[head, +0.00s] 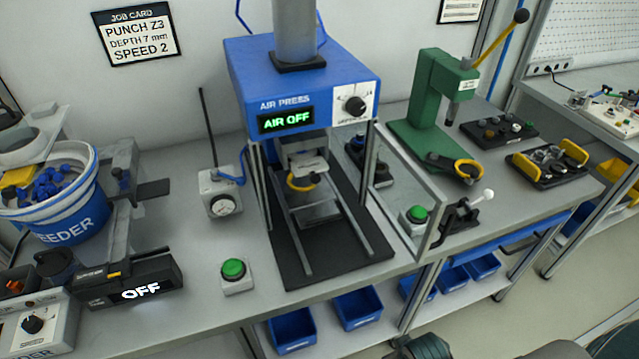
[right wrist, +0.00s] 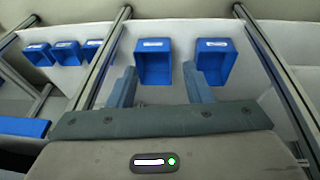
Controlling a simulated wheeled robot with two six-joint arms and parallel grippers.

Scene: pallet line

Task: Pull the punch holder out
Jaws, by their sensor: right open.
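The blue air press (head: 300,90) stands at the middle of the bench, its display reading AIR OFF. Between its columns a grey holder block (head: 306,162) with a yellow looped handle (head: 303,183) sits above two rails; I take this to be the punch holder. The handle faces the front and nothing grips it. My right gripper (right wrist: 159,72) shows in its wrist view, its two fingers apart with nothing between them. It is away from the press, over the area of the blue bins. My left gripper is in neither view.
A clear guard panel (head: 410,190) stands right of the press. A green hand press (head: 440,105) is at the right. Blue bins (head: 357,308) are on the lower shelf.

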